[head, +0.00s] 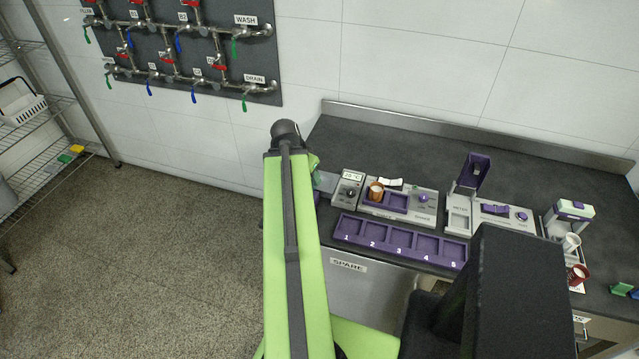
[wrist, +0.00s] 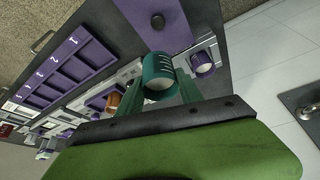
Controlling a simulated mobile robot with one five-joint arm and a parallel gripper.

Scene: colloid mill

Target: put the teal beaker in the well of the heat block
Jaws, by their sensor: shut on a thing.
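In the wrist view my gripper (wrist: 158,92) has its green fingers closed on both sides of the teal beaker (wrist: 157,66). The beaker has white marks on its wall, and its pale inside faces the camera. Just right of it is a purple round piece (wrist: 203,62) with a pale inside, at a grey plate; I cannot tell for sure whether this is the heat block's well. In the head view a small unit with a 75 °C display (head: 349,188) stands at the bench's left end. My arm hides the beaker and most of the gripper there.
An orange-brown cup (head: 376,191) stands in a grey unit with purple recesses. A purple numbered rack (head: 400,241) lies along the front edge. A device with a raised purple lid (head: 474,171) is farther right, then white (head: 571,242) and red (head: 578,274) cups. The back of the bench is clear.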

